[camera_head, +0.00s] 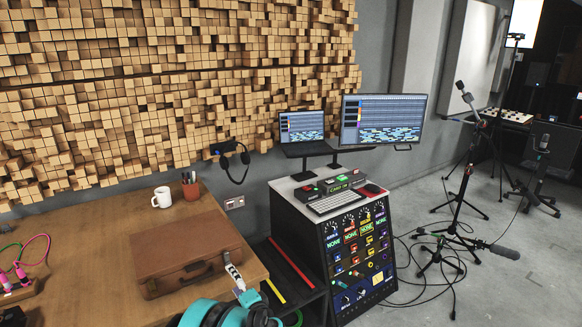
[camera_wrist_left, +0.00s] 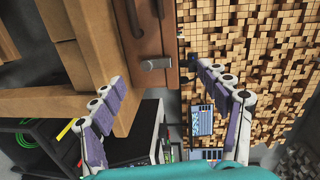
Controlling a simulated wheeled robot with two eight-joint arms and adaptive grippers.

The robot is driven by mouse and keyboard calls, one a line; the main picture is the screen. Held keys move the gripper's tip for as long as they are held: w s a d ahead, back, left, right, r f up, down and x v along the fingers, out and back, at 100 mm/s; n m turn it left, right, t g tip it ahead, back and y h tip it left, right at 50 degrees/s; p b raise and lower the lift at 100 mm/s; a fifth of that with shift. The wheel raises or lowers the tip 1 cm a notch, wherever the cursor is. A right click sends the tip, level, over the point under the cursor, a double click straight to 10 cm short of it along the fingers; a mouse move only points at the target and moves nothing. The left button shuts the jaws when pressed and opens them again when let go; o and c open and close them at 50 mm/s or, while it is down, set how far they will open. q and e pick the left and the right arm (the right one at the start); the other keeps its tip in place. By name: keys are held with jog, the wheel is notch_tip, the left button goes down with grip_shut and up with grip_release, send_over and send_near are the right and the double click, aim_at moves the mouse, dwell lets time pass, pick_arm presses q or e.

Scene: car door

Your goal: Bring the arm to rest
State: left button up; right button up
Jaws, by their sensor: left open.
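My left gripper (camera_head: 236,277) is at the bottom middle of the head view, beside the front right corner of a closed brown briefcase (camera_head: 180,240). The briefcase lies flat on a wooden desk (camera_head: 90,240). In the left wrist view my left gripper (camera_wrist_left: 160,77) has its two purple-padded fingers spread wide, with nothing held between them. The briefcase (camera_wrist_left: 142,25) and its metal latch (camera_wrist_left: 156,64) show ahead of the open fingers; whether a finger touches it I cannot tell. My right gripper is not in view.
A white mug (camera_head: 161,197) and a brown pen cup (camera_head: 190,190) stand at the desk's back. Pink and green cables (camera_head: 20,265) lie at the left. A console rack (camera_head: 345,235) with monitors stands right of the desk. Microphone stands (camera_head: 460,190) and loose cables are farther right.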

pick_arm(q)
jog(key=s+a+r+n+g+h, duration=0.2)
jog(key=s+r+n, duration=0.1)
jog(key=s+r, duration=0.3)
jog(key=s+a+r+n+g+h, duration=0.1)
jog(key=s+a+r+n+g, duration=0.15)
jog(key=s, duration=0.55)
jog(key=s+d+n+g+h, duration=0.1)
jog(key=s+d+n+h, duration=0.1)
jog(key=s, duration=0.8)
jog(key=s+d+n+g+h, duration=0.1)
jog(key=s+d+h, duration=0.3)
jog(key=s, duration=0.7)
jog(key=shift+s+d+n+h, duration=0.2)
jog(key=shift+d+n+h, duration=0.2)
jog(key=shift+d+n, duration=0.25)
jog(key=shift+f, duration=0.1)
